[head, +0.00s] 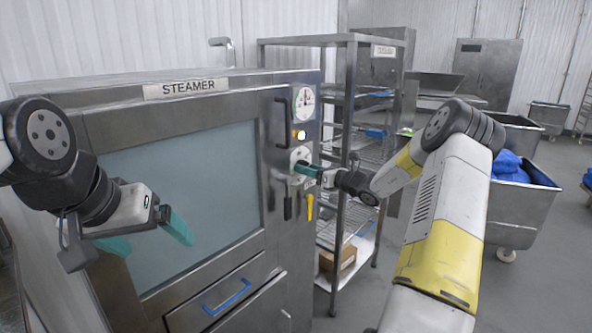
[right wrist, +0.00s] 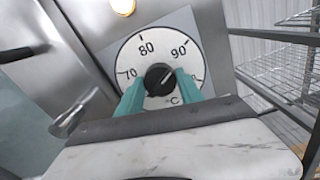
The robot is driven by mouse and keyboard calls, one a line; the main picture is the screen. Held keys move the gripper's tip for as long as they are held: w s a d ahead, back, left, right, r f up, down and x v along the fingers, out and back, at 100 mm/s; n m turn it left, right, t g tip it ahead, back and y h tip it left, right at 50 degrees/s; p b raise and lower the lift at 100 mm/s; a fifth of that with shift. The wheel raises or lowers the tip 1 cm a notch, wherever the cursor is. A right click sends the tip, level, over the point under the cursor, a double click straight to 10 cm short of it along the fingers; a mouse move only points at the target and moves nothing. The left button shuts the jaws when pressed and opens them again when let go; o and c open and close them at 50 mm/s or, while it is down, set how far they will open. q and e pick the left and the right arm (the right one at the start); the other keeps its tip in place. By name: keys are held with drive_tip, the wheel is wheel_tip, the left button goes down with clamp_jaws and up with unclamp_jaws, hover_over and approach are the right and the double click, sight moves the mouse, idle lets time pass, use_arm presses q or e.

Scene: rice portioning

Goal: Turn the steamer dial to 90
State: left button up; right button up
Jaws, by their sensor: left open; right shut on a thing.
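The steamer (head: 190,180) is a steel cabinet with a large window door and a "STEAMER" label. Its temperature dial (head: 300,158) is on the right front panel. In the right wrist view the dial has a white face (right wrist: 150,42) marked 70, 80, 90 and a last number partly hidden, and a black knob (right wrist: 159,80). The knob's light pointer line points up and to the right, roughly towards 90. My right gripper (head: 303,170) is shut on the knob, its teal fingers on either side. My left gripper (head: 150,238) is open and empty before the door window.
A round gauge (head: 305,97) and a lit orange lamp (head: 301,134) sit above the dial. A black door handle (head: 281,122) is just left of it. A steel rack (head: 350,110) stands close on the right. Bins (head: 520,215) stand farther right.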

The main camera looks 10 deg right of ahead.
drive_tip(key=shift+f, duration=0.15)
drive_tip(key=o, duration=1.4)
drive_tip(key=v, duration=0.7)
drive_tip(key=shift+s+d, duration=0.25)
drive_tip(key=shift+s, duration=0.1)
